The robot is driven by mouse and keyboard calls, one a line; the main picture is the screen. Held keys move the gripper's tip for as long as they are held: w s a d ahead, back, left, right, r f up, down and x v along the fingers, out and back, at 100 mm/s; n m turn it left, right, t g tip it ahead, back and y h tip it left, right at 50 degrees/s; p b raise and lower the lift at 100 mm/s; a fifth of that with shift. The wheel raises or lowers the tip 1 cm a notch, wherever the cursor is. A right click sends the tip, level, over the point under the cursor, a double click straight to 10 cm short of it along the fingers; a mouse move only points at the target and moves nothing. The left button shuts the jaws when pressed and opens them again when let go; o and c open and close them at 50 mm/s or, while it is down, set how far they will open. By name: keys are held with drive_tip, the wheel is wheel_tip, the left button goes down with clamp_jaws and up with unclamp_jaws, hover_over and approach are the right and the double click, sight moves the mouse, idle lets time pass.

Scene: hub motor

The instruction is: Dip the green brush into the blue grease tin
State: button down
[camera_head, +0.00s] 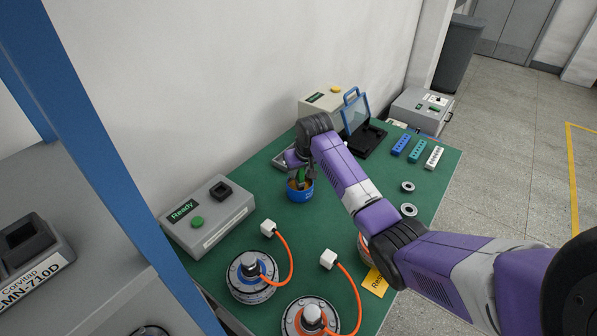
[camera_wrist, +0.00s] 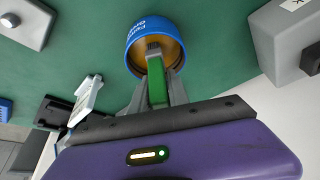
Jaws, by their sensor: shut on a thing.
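The blue grease tin (camera_head: 301,195) stands on the green bench top, left of the middle, with brown grease inside; it also shows at the top of the wrist view (camera_wrist: 142,30). My gripper (camera_head: 298,173) is above the tin and shut on the green brush (camera_wrist: 157,84). In the wrist view the brush's dark bristle end points into the tin's opening and overlaps the grease. I cannot tell how deep the bristles reach. The brush's upper part is partly hidden by my gripper in the head view.
A grey box marked Ready (camera_head: 208,217) stands left of the tin. Two hub motors (camera_head: 251,277) with orange cables lie at the front. A black case (camera_head: 364,137) with a raised lid and several coloured blocks (camera_head: 416,150) are behind. Metal rings (camera_head: 408,187) lie at right.

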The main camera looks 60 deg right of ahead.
drive_tip(key=shift+r+p, duration=3.55)
drive_tip(key=shift+r, duration=0.6)
drive_tip(key=shift+d, duration=0.1)
